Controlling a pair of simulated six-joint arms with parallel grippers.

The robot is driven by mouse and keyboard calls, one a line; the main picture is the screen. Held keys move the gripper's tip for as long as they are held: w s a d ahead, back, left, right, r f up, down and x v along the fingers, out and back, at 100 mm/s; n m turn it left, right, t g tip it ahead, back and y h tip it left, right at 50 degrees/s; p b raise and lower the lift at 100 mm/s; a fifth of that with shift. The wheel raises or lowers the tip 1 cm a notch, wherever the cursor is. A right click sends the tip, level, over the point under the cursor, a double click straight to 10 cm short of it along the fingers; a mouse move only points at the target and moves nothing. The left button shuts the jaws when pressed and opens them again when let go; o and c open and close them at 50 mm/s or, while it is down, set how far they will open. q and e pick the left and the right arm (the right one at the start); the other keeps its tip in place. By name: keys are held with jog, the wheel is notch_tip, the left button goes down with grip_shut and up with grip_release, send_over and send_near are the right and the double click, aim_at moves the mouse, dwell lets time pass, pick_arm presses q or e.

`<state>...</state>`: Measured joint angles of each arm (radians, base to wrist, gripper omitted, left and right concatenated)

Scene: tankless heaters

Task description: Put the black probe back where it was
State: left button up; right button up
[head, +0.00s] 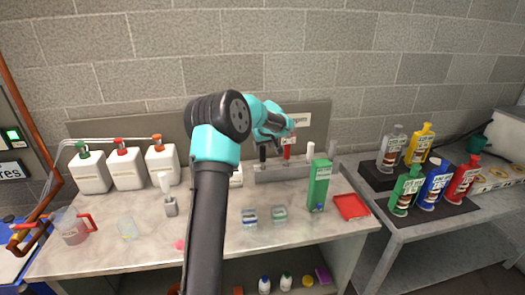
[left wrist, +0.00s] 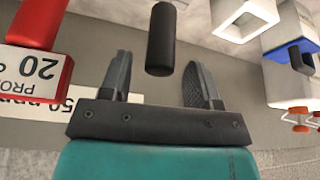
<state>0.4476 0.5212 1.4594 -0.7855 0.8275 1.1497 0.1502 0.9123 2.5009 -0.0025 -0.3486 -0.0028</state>
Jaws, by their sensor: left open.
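The black probe (head: 262,154) shows upright at the left end of a grey rack (head: 285,174) by the back wall in the head view. It also shows in the left wrist view as a black cylinder (left wrist: 160,42). My left gripper (head: 274,146) is open by the rack; in the left wrist view its two fingers (left wrist: 158,82) stand apart, with the probe's end between them and a gap on both sides. The probe's lower end is hard to see. My right gripper is not in view.
A red probe (head: 287,149) and a white one (head: 310,151) stand close to the right. A green carton (head: 319,184) and a red tray (head: 350,206) are at the counter's right. White jugs (head: 125,168) stand at left. Colored bottles (head: 435,186) are on the side bench.

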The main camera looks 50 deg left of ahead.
pick_arm(q)
jog(key=v, duration=0.8)
jog(key=shift+d, duration=0.15)
